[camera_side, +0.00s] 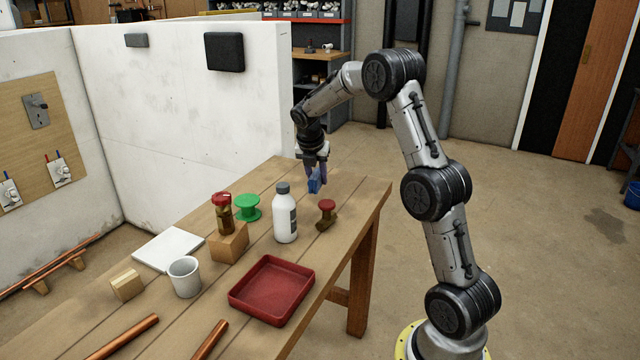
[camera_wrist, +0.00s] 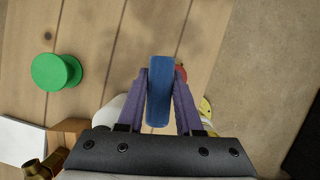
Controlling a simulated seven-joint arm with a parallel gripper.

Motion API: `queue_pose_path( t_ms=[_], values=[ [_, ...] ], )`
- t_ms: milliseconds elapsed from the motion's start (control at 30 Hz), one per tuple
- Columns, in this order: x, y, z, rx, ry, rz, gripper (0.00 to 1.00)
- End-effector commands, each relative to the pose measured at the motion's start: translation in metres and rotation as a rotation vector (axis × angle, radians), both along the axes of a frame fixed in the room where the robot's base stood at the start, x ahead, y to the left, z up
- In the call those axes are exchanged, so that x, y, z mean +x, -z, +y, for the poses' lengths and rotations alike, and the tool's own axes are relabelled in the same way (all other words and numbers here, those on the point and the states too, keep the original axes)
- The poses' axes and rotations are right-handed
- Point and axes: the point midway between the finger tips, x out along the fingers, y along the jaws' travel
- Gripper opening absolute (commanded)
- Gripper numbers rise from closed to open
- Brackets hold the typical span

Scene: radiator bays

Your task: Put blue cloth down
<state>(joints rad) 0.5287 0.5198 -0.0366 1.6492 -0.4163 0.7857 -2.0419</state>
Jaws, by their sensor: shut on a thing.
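The blue cloth (camera_side: 314,184) is a small blue block-like bundle near the far right end of the wooden table. My gripper (camera_side: 314,172) points down and is shut on it. In the wrist view the blue cloth (camera_wrist: 160,90) sits between the two purple fingers of my gripper (camera_wrist: 160,100). It is held low over the table; I cannot tell whether its lower edge touches the wood.
A white bottle (camera_side: 285,215), a red-handled valve (camera_side: 326,213) and a green spool (camera_side: 247,207) stand nearby. A red tray (camera_side: 272,290), white mug (camera_side: 185,277) and white tile (camera_side: 168,249) are nearer the camera.

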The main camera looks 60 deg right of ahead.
Motion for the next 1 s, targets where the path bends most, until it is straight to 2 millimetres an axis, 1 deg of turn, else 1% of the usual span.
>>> queue_pose_path(
  t_ms=[33, 200, 300, 400, 467, 567, 1000],
  values=[
    [-0.008, -0.002, -0.011, -0.001, 0.021, 0.000, 0.00],
    [-0.040, -0.002, -0.052, -0.001, 0.107, -0.001, 0.00],
    [-0.059, -0.003, -0.072, 0.000, 0.157, -0.002, 0.00],
    [-0.071, -0.002, -0.084, 0.000, 0.190, -0.003, 0.00],
    [-0.074, -0.001, -0.089, 0.000, 0.201, -0.003, 0.00],
    [-0.069, 0.005, -0.100, 0.001, 0.208, -0.003, 0.00],
    [-0.017, 0.040, -0.160, 0.000, 0.206, -0.004, 0.00]
  ],
)
